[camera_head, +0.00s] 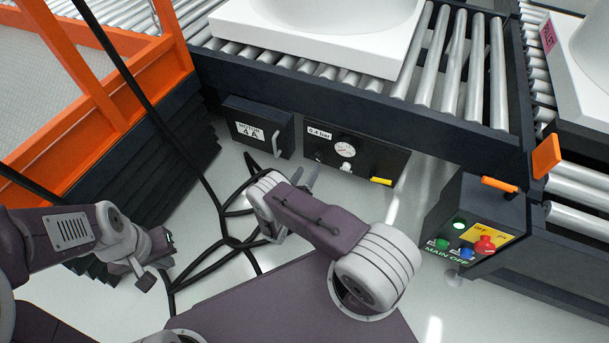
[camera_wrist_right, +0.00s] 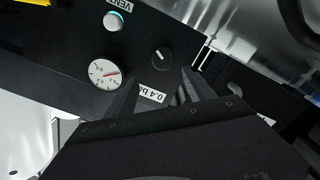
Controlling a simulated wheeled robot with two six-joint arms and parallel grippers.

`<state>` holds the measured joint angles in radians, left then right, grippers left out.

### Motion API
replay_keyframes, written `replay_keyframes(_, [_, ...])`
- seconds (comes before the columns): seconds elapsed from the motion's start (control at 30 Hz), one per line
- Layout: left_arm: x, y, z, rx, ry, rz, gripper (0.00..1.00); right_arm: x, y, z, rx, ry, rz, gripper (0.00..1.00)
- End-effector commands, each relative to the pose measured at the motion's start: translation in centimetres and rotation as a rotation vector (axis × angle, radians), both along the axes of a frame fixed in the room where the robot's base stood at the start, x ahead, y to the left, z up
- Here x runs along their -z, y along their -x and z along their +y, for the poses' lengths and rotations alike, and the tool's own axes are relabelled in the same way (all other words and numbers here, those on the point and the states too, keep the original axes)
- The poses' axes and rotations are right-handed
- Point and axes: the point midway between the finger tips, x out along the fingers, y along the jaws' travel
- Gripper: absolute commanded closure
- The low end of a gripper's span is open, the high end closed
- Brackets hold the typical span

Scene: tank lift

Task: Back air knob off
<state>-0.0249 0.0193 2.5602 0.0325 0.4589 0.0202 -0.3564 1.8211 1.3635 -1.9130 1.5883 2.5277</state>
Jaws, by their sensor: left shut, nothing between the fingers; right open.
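The black air panel (camera_head: 385,158) is mounted under the roller conveyor. It carries a "0.4 bar" label, a round gauge (camera_head: 345,149) and a small dark knob (camera_head: 318,157). In the right wrist view the panel appears turned over, with the knob (camera_wrist_right: 162,56) and its white pointer mark beside the gauge (camera_wrist_right: 105,74). My right gripper (camera_head: 307,178) is open and empty in front of the panel. In the wrist view its fingers (camera_wrist_right: 162,90) flank the label, with the knob just beyond them, apparently untouched. My left gripper (camera_head: 168,242) is shut and empty at the lower left.
A vent button (camera_wrist_right: 113,21) sits near the gauge. A dark box labelled 4A (camera_head: 258,128) with a handle is left of the panel. A control box (camera_head: 470,235) with coloured buttons stands at right. Black cables (camera_head: 235,240) lie on the floor. An orange frame (camera_head: 90,90) stands at left.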

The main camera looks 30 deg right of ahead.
Motion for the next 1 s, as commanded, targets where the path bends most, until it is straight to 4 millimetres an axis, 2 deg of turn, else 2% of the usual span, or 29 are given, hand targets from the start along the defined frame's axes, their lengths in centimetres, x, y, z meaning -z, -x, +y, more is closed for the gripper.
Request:
replay_keyframes(0.03, [1.6,0.0,0.0,0.0,0.0,-0.001,1.0,1.8,0.2,0.2,-0.006,0.003,0.007,0.37])
replay_keyframes(0.3, [1.9,0.0,0.0,0.0,0.0,-0.001,1.0,1.8,-0.2,-0.1,-0.007,0.002,0.006,0.37])
replay_keyframes(0.6, [6.2,0.0,0.0,0.0,0.0,-0.001,1.0,2.3,-4.0,-4.7,-0.002,0.001,0.005,0.37])
replay_keyframes(0.7, [7.1,0.0,0.0,0.0,0.0,-0.001,1.0,2.1,-5.0,-5.8,-0.005,0.001,0.004,0.37])
replay_keyframes(1.0, [7.3,0.0,0.0,0.0,0.0,-0.001,1.0,1.5,-5.8,-6.6,-0.008,0.002,0.008,0.37])
